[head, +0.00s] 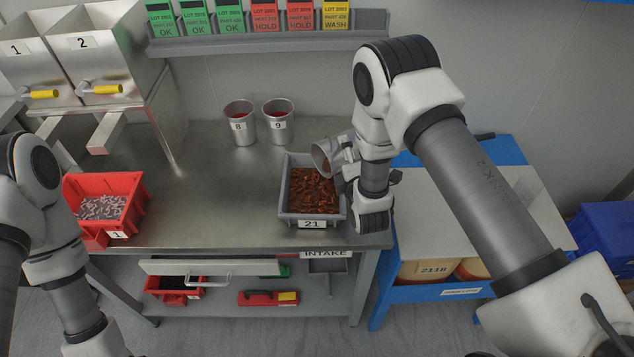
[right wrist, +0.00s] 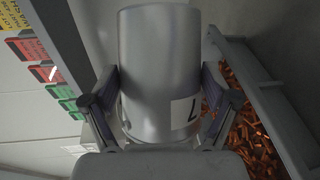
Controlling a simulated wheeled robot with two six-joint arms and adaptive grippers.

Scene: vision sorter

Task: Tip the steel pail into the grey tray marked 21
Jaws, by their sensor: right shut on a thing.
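The steel pail (head: 322,157) is tipped on its side above the back of the grey tray marked 21 (head: 290,216), its mouth facing left. My right gripper (head: 346,156) is shut on the pail. In the right wrist view, the pail (right wrist: 160,60) sits between both fingers (right wrist: 160,100), with part of a label showing a 7. The tray holds many orange-brown parts (head: 313,190), which also show beside the pail in the right wrist view (right wrist: 250,135). The inside of the pail shows only in part. My left gripper is out of view.
Two steel pails marked 8 (head: 239,127) and 9 (head: 278,125) stand at the back of the steel bench. A red bin marked 1 (head: 132,190) with grey parts is at left. The bench between bin and tray is clear. A blue-framed cart (head: 470,220) stands at right.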

